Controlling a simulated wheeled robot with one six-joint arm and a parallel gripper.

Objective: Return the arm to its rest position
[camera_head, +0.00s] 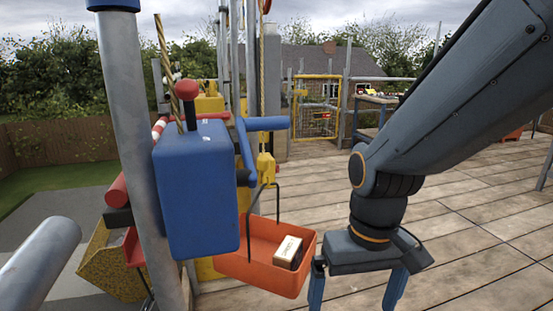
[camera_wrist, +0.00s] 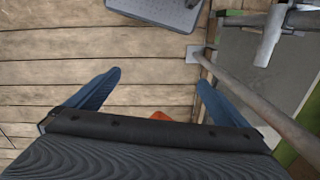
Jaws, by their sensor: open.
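My gripper (camera_head: 356,290) hangs from my arm at the right of the head view, pointing down over the wooden deck. Its two blue fingers are spread apart, and their tips run near or past the bottom edge of that view. In the wrist view my gripper (camera_wrist: 160,82) is also open, with only bare planks between the fingers. It holds nothing.
An orange tray (camera_head: 262,262) with a small boxed item (camera_head: 288,250) hangs from a yellow hook (camera_head: 265,168) left of my gripper. A blue box (camera_head: 197,190) and a grey scaffold pole (camera_head: 135,130) stand further left. The plank deck (camera_head: 470,215) at right is clear.

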